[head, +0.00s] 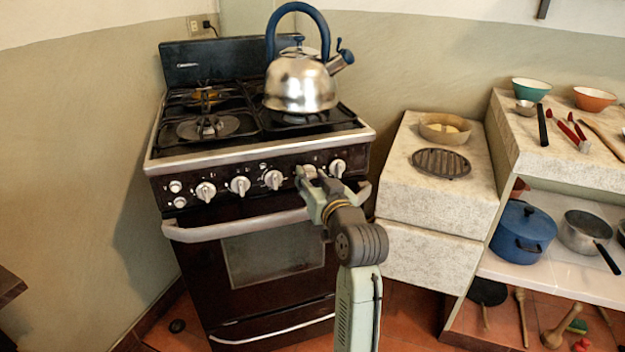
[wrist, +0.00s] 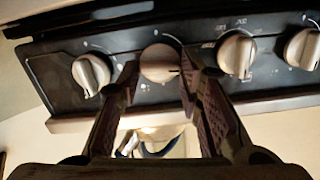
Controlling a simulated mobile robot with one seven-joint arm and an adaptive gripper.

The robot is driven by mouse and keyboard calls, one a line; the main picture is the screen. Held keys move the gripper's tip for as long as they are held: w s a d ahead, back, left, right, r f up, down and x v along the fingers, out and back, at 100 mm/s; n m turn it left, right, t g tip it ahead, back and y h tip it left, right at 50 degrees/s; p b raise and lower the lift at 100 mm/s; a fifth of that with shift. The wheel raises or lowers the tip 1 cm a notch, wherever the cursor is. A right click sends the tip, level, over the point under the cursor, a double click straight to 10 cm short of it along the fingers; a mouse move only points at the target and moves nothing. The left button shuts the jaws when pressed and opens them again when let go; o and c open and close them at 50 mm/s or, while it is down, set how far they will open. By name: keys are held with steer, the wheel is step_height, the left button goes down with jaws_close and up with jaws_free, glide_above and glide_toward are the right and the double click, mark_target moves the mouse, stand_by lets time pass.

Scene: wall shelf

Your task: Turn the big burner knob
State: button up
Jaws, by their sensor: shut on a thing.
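The stove's dark front panel carries a row of silver-white knobs. My gripper (head: 312,186) reaches up to the right part of this row and covers the second large knob from the right in the head view. In the wrist view, which shows the panel upside down, that burner knob (wrist: 160,64) sits between my two fingertips (wrist: 158,72), which are shut on it. The rightmost knob (head: 337,168) shows beside it, at the left in the wrist view (wrist: 91,74). The knob on the other side (head: 273,179) is free. The panel markings are too small to read.
A steel kettle (head: 300,84) with a blue handle stands on the right side of the cooktop. The oven door handle (head: 235,229) runs just below the knobs. A stone counter (head: 400,185) stands to the right, with shelves of pots beyond.

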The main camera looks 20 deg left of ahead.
steer(key=o, duration=1.2)
steer(key=shift+c, duration=0.2)
steer(key=v, duration=1.2)
steer(key=shift+c, duration=0.5)
jaws_close()
stand_by(0.6)
